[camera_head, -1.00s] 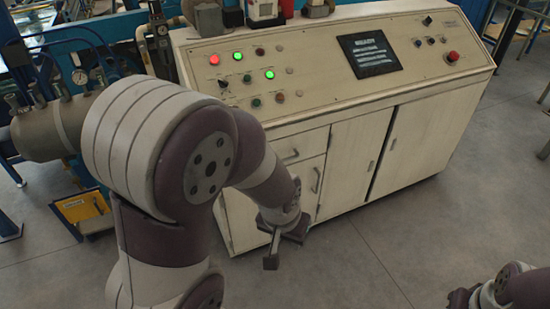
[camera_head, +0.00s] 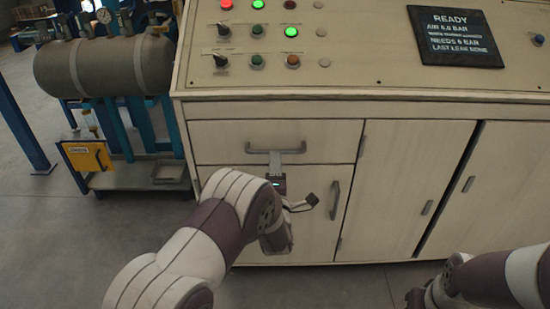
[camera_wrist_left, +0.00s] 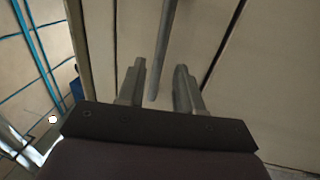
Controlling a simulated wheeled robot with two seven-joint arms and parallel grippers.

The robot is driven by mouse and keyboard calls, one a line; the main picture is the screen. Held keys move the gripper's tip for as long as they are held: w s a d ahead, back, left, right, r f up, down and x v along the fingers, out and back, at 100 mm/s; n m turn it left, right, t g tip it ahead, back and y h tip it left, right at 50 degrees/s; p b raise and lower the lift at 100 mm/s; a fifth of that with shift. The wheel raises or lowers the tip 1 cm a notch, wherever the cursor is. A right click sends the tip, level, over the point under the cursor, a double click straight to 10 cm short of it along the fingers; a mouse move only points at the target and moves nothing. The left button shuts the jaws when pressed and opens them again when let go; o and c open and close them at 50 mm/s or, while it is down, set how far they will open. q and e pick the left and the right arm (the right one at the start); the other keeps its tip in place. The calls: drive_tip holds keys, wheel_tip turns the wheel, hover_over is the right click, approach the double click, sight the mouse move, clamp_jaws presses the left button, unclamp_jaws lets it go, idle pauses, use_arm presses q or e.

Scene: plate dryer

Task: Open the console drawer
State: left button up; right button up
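The console drawer (camera_head: 222,141) is the cream front at the upper left of the cabinet, below the sloped panel. It looks shut, flush with the cabinet face. Its grey horizontal bar handle (camera_head: 260,151) also shows in the left wrist view (camera_wrist_left: 167,40). My left gripper (camera_head: 288,161) is in front of the drawer with its fingertips at the right part of the handle. In the left wrist view its two fingers (camera_wrist_left: 160,78) are apart, with the bar between them and gaps on both sides. My right gripper (camera_head: 416,298) is at the lower right, only partly seen.
Below the drawer is a cabinet door with a vertical handle (camera_head: 335,200). Two more doors (camera_head: 404,170) are to its right, with a dark gap between them. A tank (camera_head: 105,68) and a yellow box (camera_head: 88,156) stand left of the console. The floor in front is clear.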

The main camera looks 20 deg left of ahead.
use_arm(q)
drive_tip(key=x, duration=0.5)
drive_tip(key=shift+b, duration=0.4)
drive_tip(key=shift+a, duration=0.1)
clamp_jaws()
drive_tip(key=shift+s, duration=0.1)
